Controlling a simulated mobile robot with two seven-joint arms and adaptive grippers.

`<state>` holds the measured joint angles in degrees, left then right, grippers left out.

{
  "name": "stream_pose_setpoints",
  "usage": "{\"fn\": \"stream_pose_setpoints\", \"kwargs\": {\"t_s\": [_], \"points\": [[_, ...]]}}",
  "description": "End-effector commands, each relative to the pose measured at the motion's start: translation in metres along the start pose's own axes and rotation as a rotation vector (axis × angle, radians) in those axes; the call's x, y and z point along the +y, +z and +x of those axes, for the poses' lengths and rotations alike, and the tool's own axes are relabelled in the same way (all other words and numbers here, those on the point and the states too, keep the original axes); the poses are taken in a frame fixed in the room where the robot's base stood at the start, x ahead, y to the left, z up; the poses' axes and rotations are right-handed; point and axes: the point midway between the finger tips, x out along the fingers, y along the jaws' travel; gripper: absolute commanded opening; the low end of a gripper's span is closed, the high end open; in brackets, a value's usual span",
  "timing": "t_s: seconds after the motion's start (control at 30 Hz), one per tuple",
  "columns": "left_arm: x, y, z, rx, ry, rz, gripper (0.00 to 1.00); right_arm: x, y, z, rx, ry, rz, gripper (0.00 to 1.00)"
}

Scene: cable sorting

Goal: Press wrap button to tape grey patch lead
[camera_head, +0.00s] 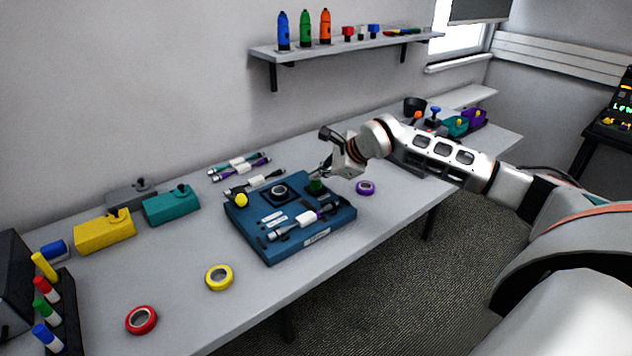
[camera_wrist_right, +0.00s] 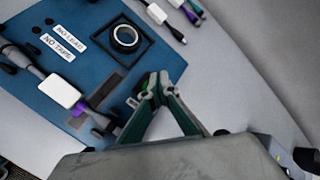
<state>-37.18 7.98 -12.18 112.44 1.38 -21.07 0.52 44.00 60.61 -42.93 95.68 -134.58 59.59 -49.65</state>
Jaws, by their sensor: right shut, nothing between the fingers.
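The blue wrapping station (camera_head: 262,246) stands on the grey table. A grey lead (camera_head: 278,235) with a white label and a purple band lies across its front; its white label (camera_wrist_right: 60,92) shows in the right wrist view. In the wrist view the fingers (camera_wrist_right: 157,86) largely hide the button. My left gripper is not in view.
A black tape ring (camera_head: 279,190) sits on the station. Loose purple (camera_head: 366,187), yellow (camera_head: 219,277) and red (camera_head: 141,319) tape rolls lie around it. Several leads (camera_head: 240,162) lie behind. Yellow (camera_head: 104,232) and teal (camera_head: 172,204) boxes stand left.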

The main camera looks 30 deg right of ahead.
Motion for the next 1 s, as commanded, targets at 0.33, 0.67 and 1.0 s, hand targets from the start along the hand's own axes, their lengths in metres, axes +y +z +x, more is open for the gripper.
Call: {"fn": "stream_pose_setpoints", "kwargs": {"t_s": [0.33,0.67,1.0], "points": [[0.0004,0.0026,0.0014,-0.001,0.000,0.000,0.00,0.0024,-0.0026,0.0031,0.001,0.001,0.000,0.00],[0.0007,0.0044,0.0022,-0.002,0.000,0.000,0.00,0.0039,-0.0041,0.0050,0.001,0.001,0.000,0.00],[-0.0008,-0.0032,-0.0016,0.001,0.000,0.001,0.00,-0.0021,0.0016,-0.0031,0.001,0.000,0.001,0.00]]}}
